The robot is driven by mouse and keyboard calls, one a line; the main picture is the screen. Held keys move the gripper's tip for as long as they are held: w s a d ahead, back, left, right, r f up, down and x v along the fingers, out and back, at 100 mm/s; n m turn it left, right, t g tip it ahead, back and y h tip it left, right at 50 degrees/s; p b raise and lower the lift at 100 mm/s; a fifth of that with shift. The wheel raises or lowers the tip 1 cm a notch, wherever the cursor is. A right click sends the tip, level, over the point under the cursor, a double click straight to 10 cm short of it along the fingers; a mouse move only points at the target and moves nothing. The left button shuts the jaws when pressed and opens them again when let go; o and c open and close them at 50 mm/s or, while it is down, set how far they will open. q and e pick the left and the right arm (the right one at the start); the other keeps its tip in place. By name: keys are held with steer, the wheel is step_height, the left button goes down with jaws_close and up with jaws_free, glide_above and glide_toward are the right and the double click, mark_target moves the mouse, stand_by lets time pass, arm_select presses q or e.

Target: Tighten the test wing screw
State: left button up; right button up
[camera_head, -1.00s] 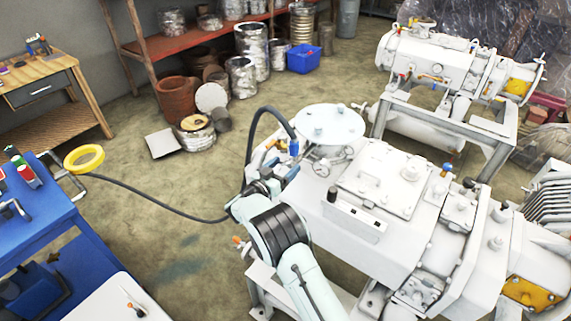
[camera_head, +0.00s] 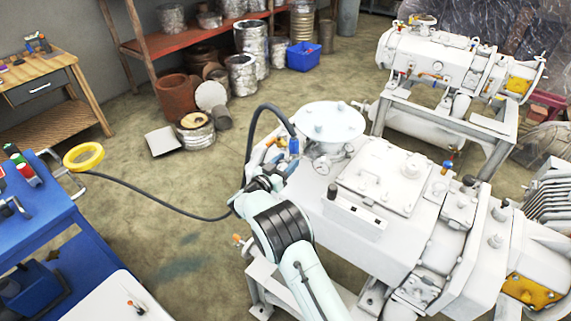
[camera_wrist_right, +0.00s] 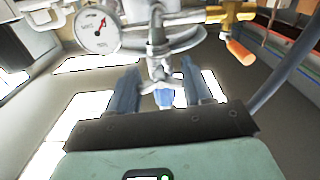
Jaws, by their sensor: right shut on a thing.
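In the right wrist view, a small metal wing screw (camera_wrist_right: 160,84) with a blue part below it sits under a silver valve fitting. My right gripper (camera_wrist_right: 162,92) has a blue finger on each side of it and is shut on it; the exact contact is partly hidden. In the head view, my right gripper (camera_head: 279,168) is at the valves on the left side of the white vacuum machine (camera_head: 335,210), where the screw is too small to make out. My left gripper is not in view.
A pressure gauge (camera_wrist_right: 97,30) and a brass valve with an orange handle (camera_wrist_right: 240,50) are close to the gripper. A black hose (camera_head: 160,203) runs left to a yellow ring (camera_head: 84,156) by the blue workbench (camera_head: 60,225). Open floor lies between bench and machine.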

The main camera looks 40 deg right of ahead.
steer(key=m+b, duration=0.3)
steer(key=m, duration=0.1)
steer(key=shift+f, duration=0.15)
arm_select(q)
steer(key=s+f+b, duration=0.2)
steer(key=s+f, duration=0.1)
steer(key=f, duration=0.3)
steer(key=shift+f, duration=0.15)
arm_select(e)
steer(key=shift+m, duration=1.3)
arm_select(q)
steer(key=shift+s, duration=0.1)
arm_select(e)
steer(key=shift+w, duration=0.1)
steer(key=o, duration=1.1)
steer(key=shift+c, duration=0.2)
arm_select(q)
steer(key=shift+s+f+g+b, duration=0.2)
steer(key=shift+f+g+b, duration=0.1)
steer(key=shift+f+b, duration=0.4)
arm_select(e)
steer(key=v, duration=1.3)
steer(key=shift+a+r, duration=0.2)
steer(key=shift+a, duration=0.05)
